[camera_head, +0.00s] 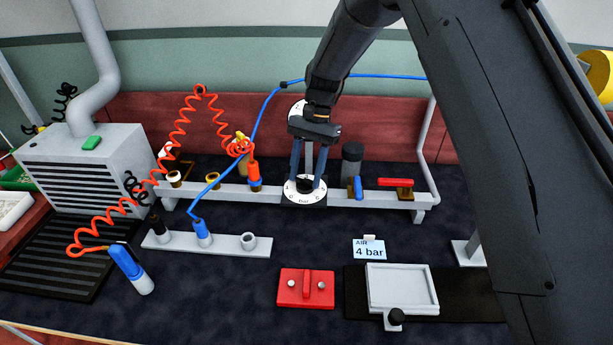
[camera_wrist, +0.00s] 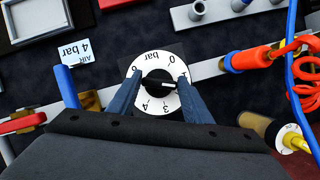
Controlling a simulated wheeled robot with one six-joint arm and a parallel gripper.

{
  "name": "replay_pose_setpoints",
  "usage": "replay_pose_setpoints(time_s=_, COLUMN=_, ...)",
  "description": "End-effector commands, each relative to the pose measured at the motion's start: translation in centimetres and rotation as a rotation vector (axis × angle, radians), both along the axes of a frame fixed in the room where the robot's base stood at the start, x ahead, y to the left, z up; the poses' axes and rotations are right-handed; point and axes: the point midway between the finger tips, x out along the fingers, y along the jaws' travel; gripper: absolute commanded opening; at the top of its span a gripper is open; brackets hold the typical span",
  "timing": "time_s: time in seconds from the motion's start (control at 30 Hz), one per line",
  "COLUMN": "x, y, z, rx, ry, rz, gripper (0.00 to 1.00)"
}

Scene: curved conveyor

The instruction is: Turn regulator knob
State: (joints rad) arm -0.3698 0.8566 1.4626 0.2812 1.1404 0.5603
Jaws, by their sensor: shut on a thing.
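A black knob (camera_wrist: 157,84) sits at the dial's centre. My gripper (camera_head: 305,182) points down over the dial, its two blue-grey fingers shut on the knob from both sides; they show in the wrist view (camera_wrist: 158,92). A white mark on the knob points right in the wrist view, towards the right finger, near the 1. That finger hides part of the scale. A card (camera_head: 369,250) reads "AIR 4 bar".
Beside the dial on the rail are a blue lever (camera_head: 358,188), a red-handled valve (camera_head: 395,182) and an orange connector (camera_head: 254,175) with a coiled hose. A blue hose (camera_head: 262,115) runs behind. A red block (camera_head: 305,288) and grey tray (camera_head: 402,290) lie in front.

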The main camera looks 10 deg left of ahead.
Motion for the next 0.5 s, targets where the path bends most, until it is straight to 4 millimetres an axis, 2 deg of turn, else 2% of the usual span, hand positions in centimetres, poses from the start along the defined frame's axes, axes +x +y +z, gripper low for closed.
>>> replay_pose_setpoints(time_s=0.5, x=0.09, y=0.27, z=-0.04, rx=0.000, ry=-0.002, rz=0.491, gripper=0.23)
